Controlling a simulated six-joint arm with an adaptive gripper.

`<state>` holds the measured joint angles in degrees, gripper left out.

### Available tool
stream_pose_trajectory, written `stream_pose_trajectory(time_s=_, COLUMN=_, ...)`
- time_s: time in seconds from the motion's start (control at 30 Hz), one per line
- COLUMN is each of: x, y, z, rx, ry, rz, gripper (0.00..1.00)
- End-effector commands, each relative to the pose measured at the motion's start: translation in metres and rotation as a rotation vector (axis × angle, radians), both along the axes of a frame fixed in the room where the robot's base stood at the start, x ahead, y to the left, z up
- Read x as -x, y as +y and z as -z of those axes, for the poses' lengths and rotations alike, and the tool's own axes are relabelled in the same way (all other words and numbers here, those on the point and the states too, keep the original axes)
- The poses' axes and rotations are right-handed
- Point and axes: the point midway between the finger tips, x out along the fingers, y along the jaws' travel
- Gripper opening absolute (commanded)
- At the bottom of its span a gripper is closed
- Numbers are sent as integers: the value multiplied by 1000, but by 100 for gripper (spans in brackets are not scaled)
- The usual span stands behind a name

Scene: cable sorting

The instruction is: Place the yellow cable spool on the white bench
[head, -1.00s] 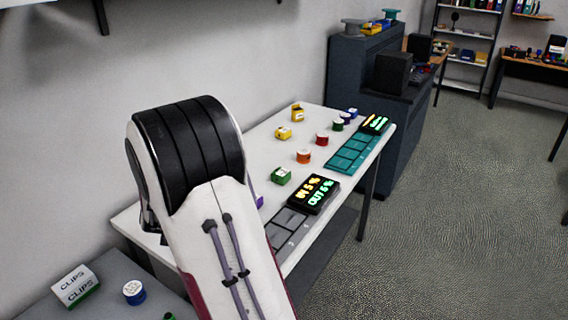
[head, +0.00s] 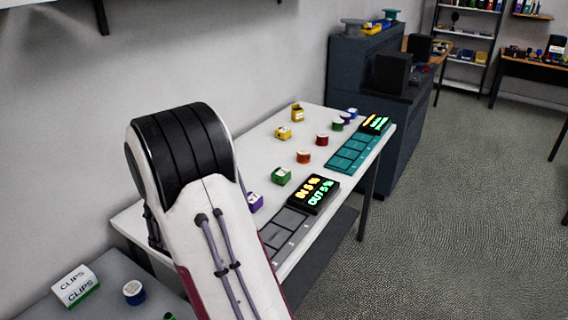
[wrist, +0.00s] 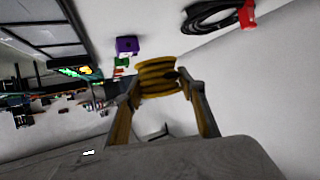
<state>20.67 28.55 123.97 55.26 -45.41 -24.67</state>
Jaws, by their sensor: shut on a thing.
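The yellow cable spool (wrist: 158,78) is between the fingers of my gripper (wrist: 163,86) in the wrist view, and the gripper is shut on it. The white bench (head: 238,160) runs along the wall in the head view. My gripper and the spool are hidden behind my arm in the head view. The white bench surface also shows in the wrist view (wrist: 165,22), beyond the spool. I cannot tell whether the spool touches it.
A black cable coil (wrist: 208,17) shows in the wrist view.

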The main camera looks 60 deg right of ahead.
Motion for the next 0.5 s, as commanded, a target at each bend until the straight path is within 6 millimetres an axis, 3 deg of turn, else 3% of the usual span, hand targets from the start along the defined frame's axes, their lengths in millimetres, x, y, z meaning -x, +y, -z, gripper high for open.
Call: stream_pose_trajectory(time_s=0.5, x=0, y=0, z=8, rx=0, ry=2, rz=-3, gripper=15)
